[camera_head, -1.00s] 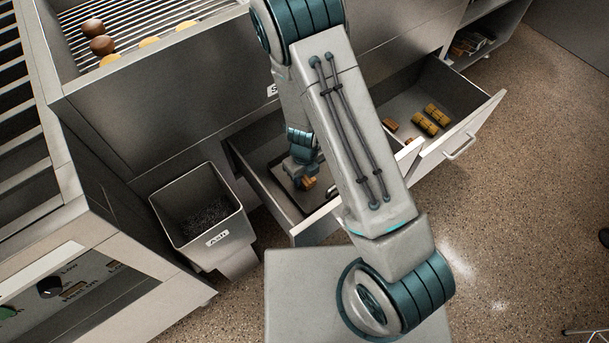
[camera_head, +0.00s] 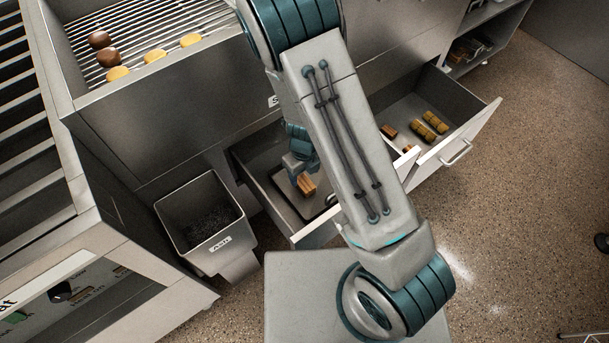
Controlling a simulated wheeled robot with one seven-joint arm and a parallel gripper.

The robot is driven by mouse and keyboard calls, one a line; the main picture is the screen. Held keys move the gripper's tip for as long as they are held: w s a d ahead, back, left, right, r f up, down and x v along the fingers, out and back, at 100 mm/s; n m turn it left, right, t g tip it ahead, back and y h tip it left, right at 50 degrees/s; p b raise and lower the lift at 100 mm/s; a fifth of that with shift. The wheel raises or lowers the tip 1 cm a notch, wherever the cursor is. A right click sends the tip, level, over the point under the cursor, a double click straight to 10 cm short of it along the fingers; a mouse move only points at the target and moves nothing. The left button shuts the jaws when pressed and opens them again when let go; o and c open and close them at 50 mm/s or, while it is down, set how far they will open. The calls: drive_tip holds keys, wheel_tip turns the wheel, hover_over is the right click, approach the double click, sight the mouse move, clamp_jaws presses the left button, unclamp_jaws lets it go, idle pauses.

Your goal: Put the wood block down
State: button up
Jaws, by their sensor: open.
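The wood block (camera_head: 306,184) is a small orange-brown block in the open left drawer (camera_head: 318,239), by a dark-edged tray on the drawer's floor. My gripper (camera_head: 301,178) is in the same drawer, right at the block's upper left. The gripper is open. Its fingers are small and partly hidden, so I cannot tell whether they touch the block. My arm covers the right part of this drawer.
An open right drawer (camera_head: 462,127) holds another brown block (camera_head: 389,131) and yellowish bundles (camera_head: 435,122). An ash bin (camera_head: 205,222) stands left of the drawers. A grill (camera_head: 150,25) with round items is above. Speckled floor at right is mostly clear.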

wheel_tip(320, 180, up, 6)
drive_tip(key=p, duration=0.2)
wheel_tip(320, 180, up, 7)
drive_tip(key=n+y, duration=0.2)
drive_tip(key=n, duration=0.4)
hover_over(304, 182)
drive_tip(key=s+d+r+n, duration=0.3)
drive_tip(key=d+r+n, duration=0.1)
drive_tip(key=r+n, duration=0.4)
drive_tip(key=s+d+r+n+t+h, duration=0.1)
drive_tip(key=s+d+r+n+h, duration=0.1)
drive_tip(key=s+d+r+n, duration=0.7)
drive_tip(key=shift+r+n+t, duration=0.3)
drive_tip(key=shift+r+n, duration=0.7)
drive_tip(key=shift+n, duration=2.1)
drive_tip(key=shift+s, duration=0.1)
drive_tip(key=shift+c, duration=0.4)
